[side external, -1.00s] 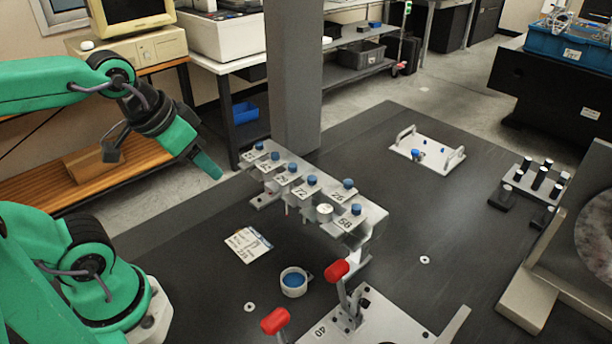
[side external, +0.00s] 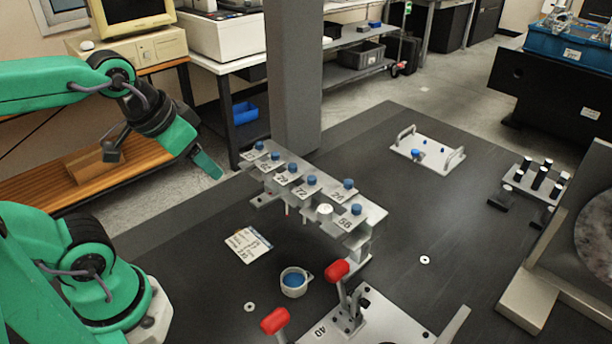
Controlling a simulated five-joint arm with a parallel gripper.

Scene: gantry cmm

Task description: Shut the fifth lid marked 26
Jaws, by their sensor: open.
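A grey rack (side external: 374,217) on the dark table carries a row of flat lids with blue knobs and printed numbers. The lid marked 26 (side external: 338,197) is near the right end of the row. Its blue knob (side external: 348,184) stands off the line of the other knobs, toward the back, so this lid looks swung out of line. A white round cap (side external: 325,209) shows at the front edge beside it. My gripper (side external: 163,165) is open and empty, up in the air to the left of the rack, well apart from it.
A grey column (side external: 294,80) rises behind the rack's left end. In front are a white cup with blue inside (side external: 293,281), a printed card (side external: 248,244) and red-handled clamps (side external: 336,271). A white plate with handles (side external: 425,155) lies behind.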

